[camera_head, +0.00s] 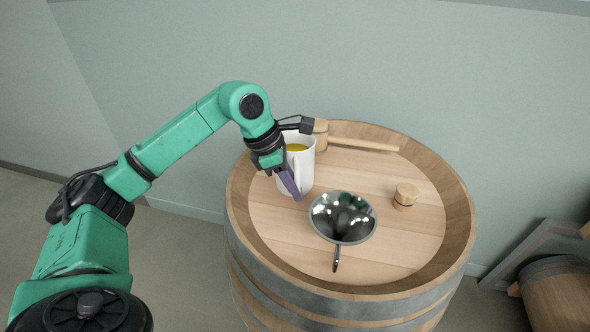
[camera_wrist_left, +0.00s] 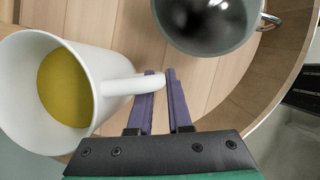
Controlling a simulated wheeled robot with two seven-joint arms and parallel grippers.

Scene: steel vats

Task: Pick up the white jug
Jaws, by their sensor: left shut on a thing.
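The white jug (camera_head: 307,170) is on the left part of the barrel top in the head view, upright, with yellow liquid inside. In the left wrist view the jug (camera_wrist_left: 88,62) fills the left side, and its handle (camera_wrist_left: 120,86) reaches right to the purple fingers. My left gripper (camera_head: 289,184) is shut on the jug's handle; the fingertips (camera_wrist_left: 160,76) are on either side of it. Whether the jug's base touches the wood cannot be told. My right gripper is not in view.
A shiny metal funnel (camera_head: 343,217) lies close right of the jug, and shows in the wrist view (camera_wrist_left: 205,22). A wooden mallet (camera_head: 362,144) lies behind the jug. A wooden bung (camera_head: 405,196) stands at right. The barrel's raised rim (camera_head: 455,200) surrounds everything. Another barrel (camera_head: 560,295) is lower right.

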